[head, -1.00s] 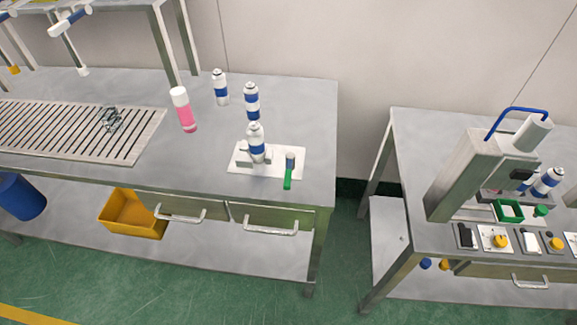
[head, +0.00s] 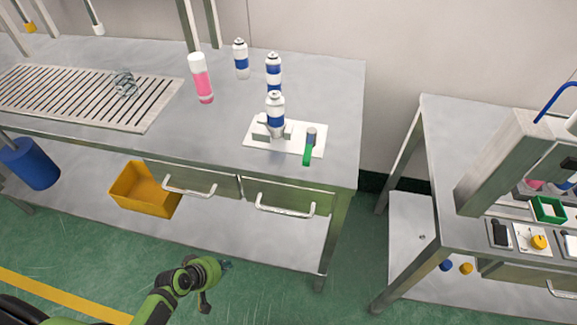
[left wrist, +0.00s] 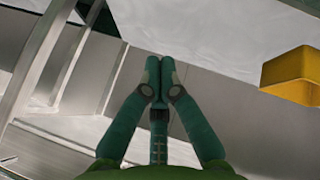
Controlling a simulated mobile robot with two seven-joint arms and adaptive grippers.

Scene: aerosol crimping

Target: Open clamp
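The clamp is a white plate (head: 298,148) on the left table, with grey jaw blocks (head: 262,130) and a green handle (head: 307,156) at its right front. A white and blue aerosol can (head: 276,112) stands upright at the jaws; whether they grip it cannot be told. My left gripper (head: 227,265) is low in front of the table, well apart from the clamp. In the left wrist view its fingers (left wrist: 160,65) are together with nothing between them. My right gripper is not in view.
Two more cans (head: 240,58) (head: 273,70) and a pink bottle (head: 201,80) stand behind the clamp. A slotted grate (head: 85,100) lies at left. Drawer handles (head: 285,208) jut from the table front. A yellow bin (head: 145,192) sits below. A second table (head: 440,150) stands right, across a gap.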

